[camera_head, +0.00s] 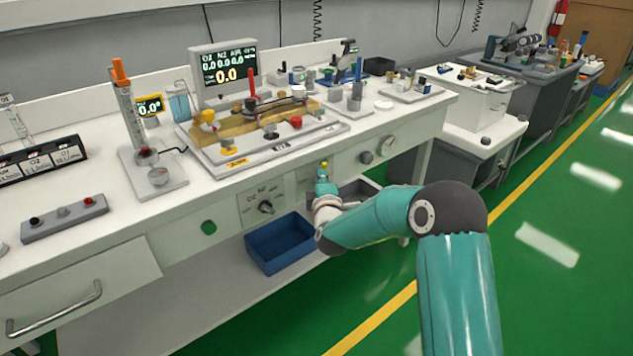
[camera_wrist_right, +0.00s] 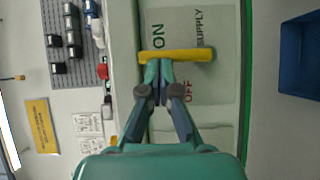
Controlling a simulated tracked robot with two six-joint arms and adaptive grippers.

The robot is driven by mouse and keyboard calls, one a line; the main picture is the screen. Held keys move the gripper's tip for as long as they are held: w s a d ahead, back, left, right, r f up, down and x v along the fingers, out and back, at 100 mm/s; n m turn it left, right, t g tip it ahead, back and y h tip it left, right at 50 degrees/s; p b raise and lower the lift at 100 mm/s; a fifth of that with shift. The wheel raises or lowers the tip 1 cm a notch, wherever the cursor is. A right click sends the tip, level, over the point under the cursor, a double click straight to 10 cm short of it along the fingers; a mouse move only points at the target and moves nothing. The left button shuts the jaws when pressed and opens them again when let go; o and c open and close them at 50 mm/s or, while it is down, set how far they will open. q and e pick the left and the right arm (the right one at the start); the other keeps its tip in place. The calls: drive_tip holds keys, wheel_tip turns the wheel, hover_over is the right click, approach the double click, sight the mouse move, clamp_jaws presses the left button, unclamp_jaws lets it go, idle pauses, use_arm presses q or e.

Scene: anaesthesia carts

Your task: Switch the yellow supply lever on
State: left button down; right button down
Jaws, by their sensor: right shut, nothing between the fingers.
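The yellow supply lever (camera_wrist_right: 190,55) is a bar on a pale panel on the cart's front. In the right wrist view it lies across the picture, with the ON label (camera_wrist_right: 158,36) above it and the OFF label (camera_wrist_right: 188,90) below it. A SUPPLY label (camera_wrist_right: 200,28) is near its right end. My right gripper (camera_wrist_right: 159,68) is shut and empty, its tips against or very close to the lever's lower edge on the OFF side; contact is not certain. In the head view the right gripper (camera_head: 323,184) is at the cart front, just below a small yellow part of the lever (camera_head: 323,164). My left gripper is out of view.
A blue bin (camera_head: 280,245) is below the cart front, left of my right gripper. The worktop above carries instruments and a display (camera_head: 225,70). Green floor is free at right.

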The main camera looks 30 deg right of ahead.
drive_tip(key=shift+d+r, duration=0.25)
drive_tip(key=shift+r, duration=0.05)
drive_tip(key=s+a, duration=0.9)
drive_tip(key=s, duration=0.1)
drive_tip(key=s+a+f+n+g+y, duration=0.1)
drive_tip(key=a+f+n+g+y, duration=0.2)
drive_tip(key=f, duration=1)
drive_tip(key=s+a+f+m+g+y, duration=0.4)
drive_tip(key=s+a+f, duration=0.35)
drive_tip(key=f, duration=0.25)
drive_tip(key=s+a+f+m+g+y, duration=0.35)
drive_tip(key=s+a+f, duration=0.4)
drive_tip(key=f, duration=0.25)
drive_tip(key=s+a+f+m+g+y, duration=0.2)
drive_tip(key=s+a+m+g, duration=0.25)
drive_tip(key=s+m, duration=0.6)
wheel_tip(320, 180, up, 20)
drive_tip(key=n+p, duration=0.1)
drive_tip(key=p, duration=1.9)
drive_tip(key=shift+d, duration=0.2)
